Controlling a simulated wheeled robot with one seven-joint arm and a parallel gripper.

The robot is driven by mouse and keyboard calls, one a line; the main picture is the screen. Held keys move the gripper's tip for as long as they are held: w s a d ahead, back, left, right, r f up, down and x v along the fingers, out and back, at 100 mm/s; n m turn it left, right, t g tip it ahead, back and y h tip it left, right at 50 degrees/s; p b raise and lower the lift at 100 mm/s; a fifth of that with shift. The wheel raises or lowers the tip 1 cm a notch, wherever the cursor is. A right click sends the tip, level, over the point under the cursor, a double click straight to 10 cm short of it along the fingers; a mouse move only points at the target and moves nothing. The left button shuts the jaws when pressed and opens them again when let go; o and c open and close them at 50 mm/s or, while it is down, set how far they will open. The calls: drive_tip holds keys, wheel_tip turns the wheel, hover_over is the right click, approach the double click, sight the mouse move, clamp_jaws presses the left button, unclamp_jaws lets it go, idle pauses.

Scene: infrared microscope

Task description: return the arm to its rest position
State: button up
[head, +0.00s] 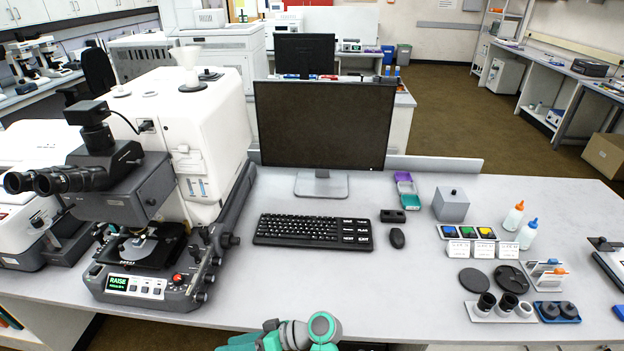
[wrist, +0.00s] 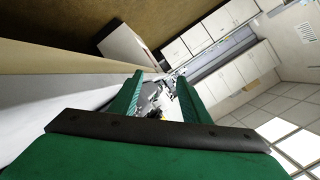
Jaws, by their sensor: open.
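My gripper (wrist: 160,88) shows in the wrist view with its two green fingers apart and nothing between them. The wrist view is tilted and looks past the fingers at the room, with cabinets and ceiling on the right. In the head view, part of my green and grey arm (head: 297,335) shows at the bottom centre, low at the table's front edge. The gripper's fingertips cannot be made out in the head view.
An infrared microscope (head: 150,200) stands on the table (head: 400,290) at the left. A monitor (head: 325,125), keyboard (head: 312,231) and mouse (head: 397,238) are in the middle. Bottles, a grey box (head: 451,204) and small holders stand at the right. The front middle is clear.

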drive_tip(key=s+d+f+m+t+h, duration=0.3)
drive_tip(key=s+f+m+t, duration=0.1)
drive_tip(key=f, duration=0.3)
drive_tip(key=s+d+f+m+t+h, duration=0.2)
drive_tip(key=s+d+f+m+t, duration=0.15)
drive_tip(key=f, duration=0.45)
drive_tip(key=s+d+m+t+h, duration=0.2)
drive_tip(key=s+d+h, duration=0.2)
drive_tip(key=s+d, duration=0.15)
drive_tip(key=s+d+r+m+t+h, duration=0.1)
drive_tip(key=s+d+r+t+h, duration=0.25)
drive_tip(key=s+d+r, duration=0.5)
drive_tip(key=s+r+t, duration=0.1)
drive_tip(key=s+r, duration=0.3)
drive_tip(key=r, duration=0.2)
drive_tip(key=s+r+n+t+h, duration=0.1)
drive_tip(key=s+r, duration=0.3)
drive_tip(key=r, duration=0.3)
drive_tip(key=shift+s+t, duration=0.3)
drive_tip(key=shift+h, duration=0.25)
